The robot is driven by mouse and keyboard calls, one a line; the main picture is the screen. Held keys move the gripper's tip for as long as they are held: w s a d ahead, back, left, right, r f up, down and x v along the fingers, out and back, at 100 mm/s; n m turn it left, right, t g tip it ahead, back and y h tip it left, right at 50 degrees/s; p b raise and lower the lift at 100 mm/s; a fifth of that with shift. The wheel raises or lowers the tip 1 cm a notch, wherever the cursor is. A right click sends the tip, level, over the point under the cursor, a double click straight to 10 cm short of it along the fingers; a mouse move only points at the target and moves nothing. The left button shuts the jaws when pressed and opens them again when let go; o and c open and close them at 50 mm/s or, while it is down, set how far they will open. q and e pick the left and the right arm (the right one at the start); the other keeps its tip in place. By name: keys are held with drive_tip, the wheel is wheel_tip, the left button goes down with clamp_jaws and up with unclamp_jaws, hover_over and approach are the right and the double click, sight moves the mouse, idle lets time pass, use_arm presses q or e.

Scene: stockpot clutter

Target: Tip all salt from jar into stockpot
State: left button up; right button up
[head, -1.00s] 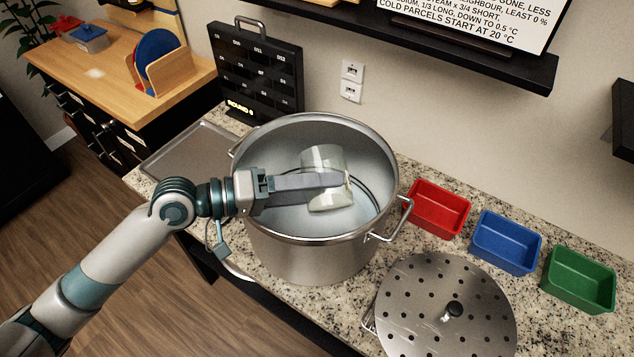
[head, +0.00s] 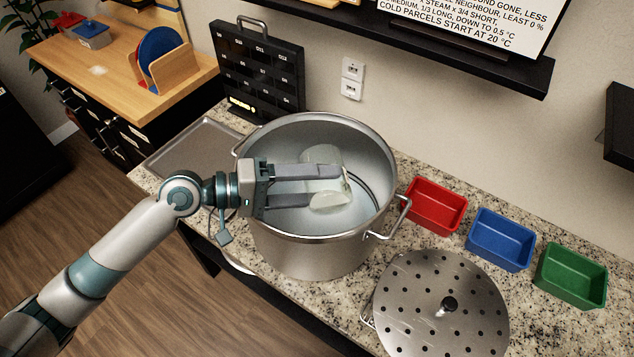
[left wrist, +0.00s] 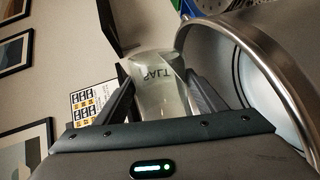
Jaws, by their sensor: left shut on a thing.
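The clear salt jar (head: 328,202) is in my left gripper (head: 325,186), over the mouth of the large steel stockpot (head: 310,252). The two fingers are shut on the jar from either side. The jar lies tipped over, with pale matter showing in its lower part. In the left wrist view the jar (left wrist: 160,88) sits between the fingers with its SALT lettering upside down, and the stockpot's rim (left wrist: 262,75) curves past on the right. I cannot tell whether any salt is falling or lies in the pot. My right gripper is not in view.
A perforated steel lid (head: 440,325) lies in front of the pot. Red (head: 433,207), blue (head: 500,242) and green (head: 570,277) bins stand to the right. A metal tray (head: 190,147) and a black board (head: 258,75) are at left and behind. A shelf (head: 480,62) hangs above.

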sight(312, 155)
use_arm(q)
drive_tip(key=shift+w+r+n+g+p, duration=0.3)
drive_tip(key=shift+w+r+n+p, duration=0.2)
drive_tip(key=shift+r+n+p, duration=0.45)
drive_tip(key=shift+f+n, duration=0.15)
drive_tip(key=shift+n, duration=0.1)
drive_tip(key=shift+w+a+r+n+g, duration=0.15)
drive_tip(key=shift+w+r+n+g, duration=0.25)
drive_tip(key=shift+n, duration=0.3)
drive_tip(key=shift+w, duration=0.15)
drive_tip(key=shift+w+a+r+n, duration=0.1)
drive_tip(key=shift+w+r+n, duration=0.2)
drive_tip(key=shift+n, duration=0.1)
drive_tip(key=shift+w+a+r+n+g+h, duration=0.1)
drive_tip(key=shift+w+r+n+g+h, duration=0.1)
drive_tip(key=shift+w+n, duration=0.3)
drive_tip(key=shift+w+a+r+n+g+h, duration=0.1)
drive_tip(key=shift+w+r+n+g, duration=0.15)
drive_tip(key=shift+n, duration=0.45)
